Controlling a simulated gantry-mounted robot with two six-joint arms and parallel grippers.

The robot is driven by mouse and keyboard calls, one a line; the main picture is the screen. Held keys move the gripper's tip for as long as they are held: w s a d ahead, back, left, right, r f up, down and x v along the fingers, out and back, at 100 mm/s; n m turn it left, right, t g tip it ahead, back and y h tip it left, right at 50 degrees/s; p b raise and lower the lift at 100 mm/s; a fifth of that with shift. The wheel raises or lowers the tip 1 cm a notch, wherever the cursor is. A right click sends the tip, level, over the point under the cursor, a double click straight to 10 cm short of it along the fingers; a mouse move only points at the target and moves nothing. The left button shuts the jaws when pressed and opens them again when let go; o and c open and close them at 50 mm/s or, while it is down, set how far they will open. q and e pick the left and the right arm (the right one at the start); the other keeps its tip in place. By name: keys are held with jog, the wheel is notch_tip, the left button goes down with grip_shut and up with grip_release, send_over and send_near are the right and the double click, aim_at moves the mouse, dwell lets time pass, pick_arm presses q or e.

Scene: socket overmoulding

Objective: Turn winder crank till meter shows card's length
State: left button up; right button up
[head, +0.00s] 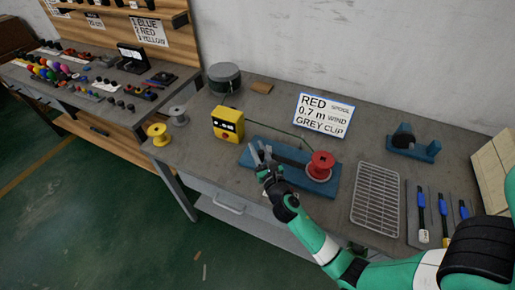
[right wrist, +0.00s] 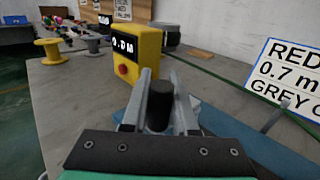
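The yellow meter (head: 228,124) stands left of the blue winder base (head: 256,158); its display is too blurred to read surely, and it also shows in the right wrist view (right wrist: 137,52). The red spool (head: 321,165) sits on the winder's right end, with a green wire running toward the meter. The card (head: 323,115) reads RED, 0.7 m, GREY CLIP. My right gripper (head: 260,150) is at the winder's left end. In the right wrist view, its fingers (right wrist: 162,90) stand either side of a dark upright crank knob (right wrist: 160,108); contact is unclear. My left gripper is out of view.
A wire rack (head: 376,198) and blue-handled tools (head: 421,202) lie to the right. A blue holder with a black roll (head: 412,146) stands behind them. Yellow (head: 158,135) and grey (head: 178,115) spools stand at the left edge. A grey drum (head: 224,79) stands at the back.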

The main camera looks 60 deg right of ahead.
grip_shut()
dwell(1.0)
